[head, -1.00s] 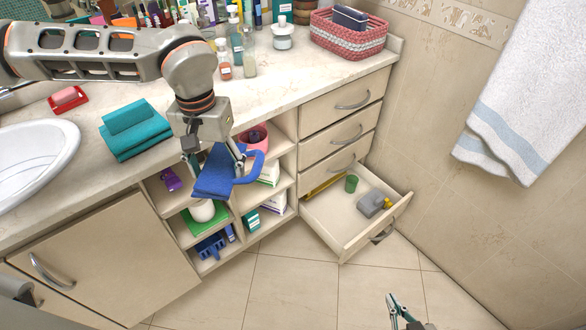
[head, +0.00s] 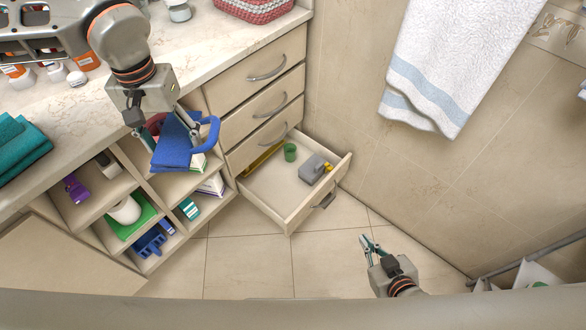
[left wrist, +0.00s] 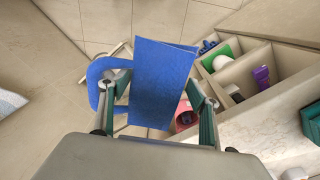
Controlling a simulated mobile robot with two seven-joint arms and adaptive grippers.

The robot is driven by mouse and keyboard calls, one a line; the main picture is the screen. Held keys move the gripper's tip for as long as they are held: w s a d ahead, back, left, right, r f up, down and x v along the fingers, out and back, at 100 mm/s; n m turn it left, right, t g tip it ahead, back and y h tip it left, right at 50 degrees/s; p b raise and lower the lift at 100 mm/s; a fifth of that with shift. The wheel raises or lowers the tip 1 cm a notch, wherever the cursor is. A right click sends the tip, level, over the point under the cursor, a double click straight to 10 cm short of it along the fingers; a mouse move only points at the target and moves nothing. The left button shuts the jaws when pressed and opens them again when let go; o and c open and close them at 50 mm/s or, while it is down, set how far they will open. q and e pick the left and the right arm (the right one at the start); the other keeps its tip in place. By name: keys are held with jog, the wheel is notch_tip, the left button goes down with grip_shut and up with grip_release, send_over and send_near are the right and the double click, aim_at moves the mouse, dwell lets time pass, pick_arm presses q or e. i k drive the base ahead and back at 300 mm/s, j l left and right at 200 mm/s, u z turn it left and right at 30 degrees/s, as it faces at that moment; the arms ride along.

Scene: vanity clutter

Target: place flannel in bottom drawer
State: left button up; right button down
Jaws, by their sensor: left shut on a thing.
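The blue flannel (head: 172,150) is folded, with a loop bulging out on one side. My left gripper (head: 180,128) is shut on it and holds it in the air in front of the open shelves, left of the drawer. The flannel also fills the middle of the left wrist view (left wrist: 162,84), between the two fingers. The bottom drawer (head: 318,200) is pulled open, with bare floor space inside. My right gripper (head: 371,246) is empty, low over the floor to the right of the drawer; its finger gap is unclear.
The drawer holds a green cup (head: 290,152), a grey object (head: 311,168) and a yellow item (head: 262,160) along its back left. Shut drawers (head: 268,103) stand above it. Open shelves with bottles and boxes are on the left. A white towel (head: 450,60) hangs at the right.

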aim_at(284, 196)
jog(key=i+l, duration=0.25)
jog(key=l, duration=0.2)
jog(key=i+l, duration=0.25)
jog(key=l, duration=0.2)
jog(key=i+l, duration=0.25)
jog(key=l, duration=0.2)
